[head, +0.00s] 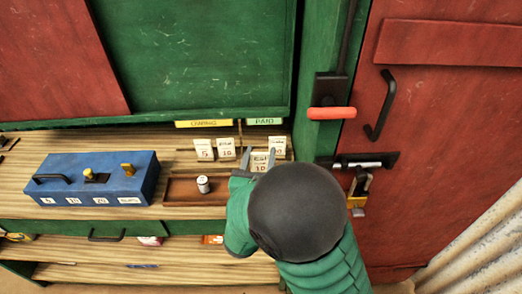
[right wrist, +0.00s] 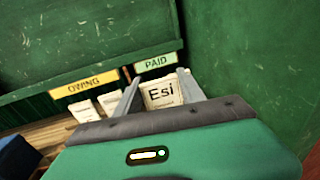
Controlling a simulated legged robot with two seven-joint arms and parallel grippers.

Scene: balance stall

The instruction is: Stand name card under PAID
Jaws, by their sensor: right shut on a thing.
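My right gripper (head: 259,156) is shut on a cream name card (head: 260,164). In the right wrist view the card (right wrist: 162,94) reads "Esi" and stands between the two grey fingers (right wrist: 158,88). The green PAID label (head: 265,121) is on the rail above and behind the held card. Another card (head: 278,142) stands under PAID, just behind the gripper. The yellow OWING label (head: 203,123) is to the left, with two cards, one (head: 204,150) left of the other (head: 226,149), standing below it. Whether the held card touches the counter cannot be told. My left gripper is not in view.
A blue cash box (head: 98,178) stands on the wooden counter (head: 25,160) at left. A brown tray (head: 180,190) with a small pale cylinder (head: 203,184) lies between box and gripper. A red door (head: 445,120) with a latch is at right.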

